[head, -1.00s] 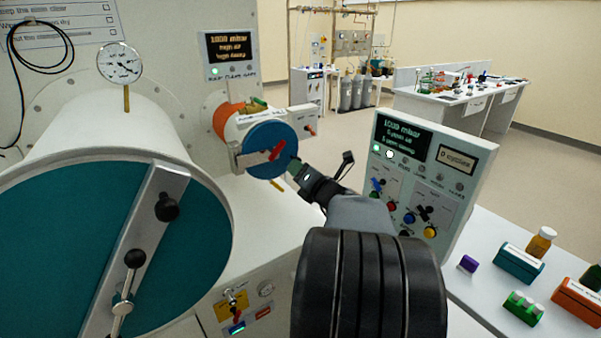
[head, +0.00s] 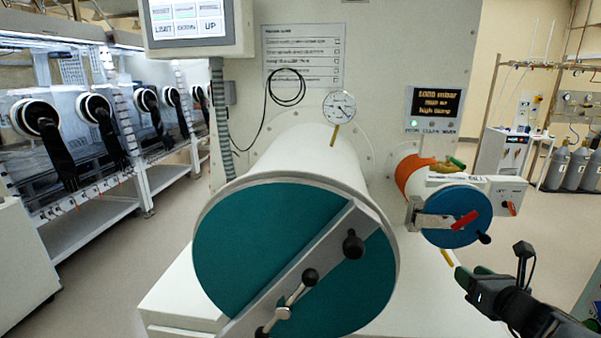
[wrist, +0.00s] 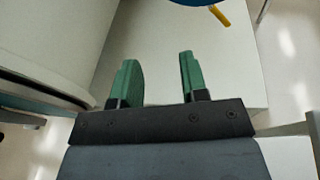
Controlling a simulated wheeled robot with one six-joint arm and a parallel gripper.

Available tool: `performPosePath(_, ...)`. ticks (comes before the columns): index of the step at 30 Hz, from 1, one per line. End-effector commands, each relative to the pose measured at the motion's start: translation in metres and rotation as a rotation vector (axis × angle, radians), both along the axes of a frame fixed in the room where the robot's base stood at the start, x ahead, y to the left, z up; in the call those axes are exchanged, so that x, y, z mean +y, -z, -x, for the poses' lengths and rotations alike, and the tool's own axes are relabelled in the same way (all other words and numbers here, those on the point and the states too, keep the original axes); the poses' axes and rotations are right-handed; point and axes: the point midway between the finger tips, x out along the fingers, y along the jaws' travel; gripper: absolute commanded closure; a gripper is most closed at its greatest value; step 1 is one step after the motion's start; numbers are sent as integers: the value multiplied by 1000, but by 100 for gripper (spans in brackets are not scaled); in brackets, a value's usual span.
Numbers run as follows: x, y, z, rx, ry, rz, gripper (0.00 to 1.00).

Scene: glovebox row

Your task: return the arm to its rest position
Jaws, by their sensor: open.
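My gripper (wrist: 158,80) has two green fingers that stand apart with nothing between them in the wrist view. In the head view my gripper (head: 471,272) is at the lower right, below and to the right of the small blue antechamber door (head: 445,212). It appears apart from that door. The small door is closed on its white and orange cylinder and carries a red handle (head: 464,220). The blue door's lower edge (wrist: 192,2) shows at the top of the wrist view, with a yellow piece (wrist: 219,16) below it.
The large antechamber's teal door (head: 255,235) with its black-knobbed bar fills the middle of the head view. A gauge (head: 339,107) and a display (head: 436,102) are behind. Gloveboxes with black gloves (head: 55,145) line the left. Open floor shows at the left.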

Motion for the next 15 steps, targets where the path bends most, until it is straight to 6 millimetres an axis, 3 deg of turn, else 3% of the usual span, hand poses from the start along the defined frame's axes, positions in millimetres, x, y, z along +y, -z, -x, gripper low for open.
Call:
performPosePath(4, 61, 40, 17, 188, -433, 565, 60)
performPosePath(9, 122, 77, 53, 260, -1051, 1191, 60)
performPosePath(15, 158, 95, 95, 170, -1761, 1831, 60)
